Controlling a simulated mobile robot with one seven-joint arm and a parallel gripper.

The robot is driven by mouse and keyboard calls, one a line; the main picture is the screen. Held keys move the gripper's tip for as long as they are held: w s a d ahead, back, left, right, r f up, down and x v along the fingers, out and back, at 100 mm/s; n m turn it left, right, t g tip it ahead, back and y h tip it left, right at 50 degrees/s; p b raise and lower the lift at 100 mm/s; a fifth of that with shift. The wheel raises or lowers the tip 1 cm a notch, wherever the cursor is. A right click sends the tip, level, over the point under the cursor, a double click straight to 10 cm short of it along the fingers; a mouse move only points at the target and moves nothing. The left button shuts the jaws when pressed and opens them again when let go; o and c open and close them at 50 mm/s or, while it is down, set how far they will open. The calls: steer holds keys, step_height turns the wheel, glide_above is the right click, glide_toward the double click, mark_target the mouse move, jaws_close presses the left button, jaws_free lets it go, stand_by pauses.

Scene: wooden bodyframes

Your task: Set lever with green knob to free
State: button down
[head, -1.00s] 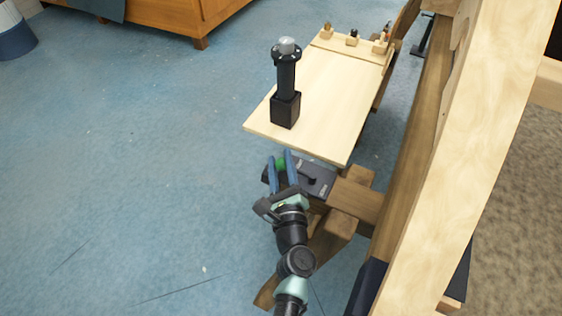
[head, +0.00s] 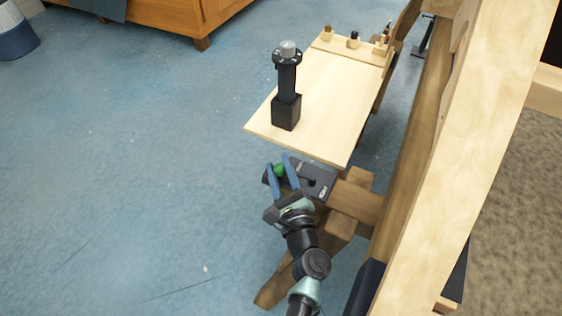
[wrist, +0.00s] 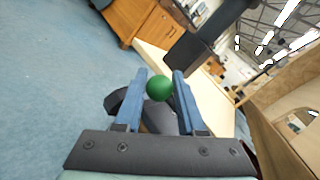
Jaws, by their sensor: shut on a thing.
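The green knob (head: 279,169) sits at the left end of the dark lever box (head: 318,183), just below the near edge of the pale board. My gripper (head: 278,163) has its two blue fingers on either side of the knob and is shut on it. In the wrist view the knob (wrist: 159,88) shows between the fingertips (wrist: 160,78). The lever shaft is mostly hidden by my fingers. The markings on the box are too small to read.
A pale wooden board (head: 330,100) lies beyond the box, with a black post (head: 287,90) standing on it. Wooden beams (head: 365,200) and a tall light frame (head: 480,150) stand to the right. Blue floor is clear on the left.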

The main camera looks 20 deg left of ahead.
steer(key=shift+s+d+f+n+g+y, duration=0.2)
steer(key=shift+s+n+g+y, duration=0.25)
steer(key=shift+n+g+y, duration=0.3)
steer(key=shift+s+d+f+n+g+y, duration=0.1)
steer(key=shift+s+d+n+g+y, duration=0.15)
steer(key=shift+s+n+g+y, duration=0.35)
steer(key=shift+w+g, duration=0.15)
steer(key=shift+g, duration=0.1)
steer(key=c, duration=0.5)
jaws_free()
steer(key=shift+r, duration=0.15)
steer(key=shift+a, duration=0.1)
steer(key=shift+r, duration=0.25)
step_height(320, 180, up, 10)
steer(key=p, duration=0.4)
steer(key=shift+f+p, duration=0.25)
steer(key=shift+p, duration=0.15)
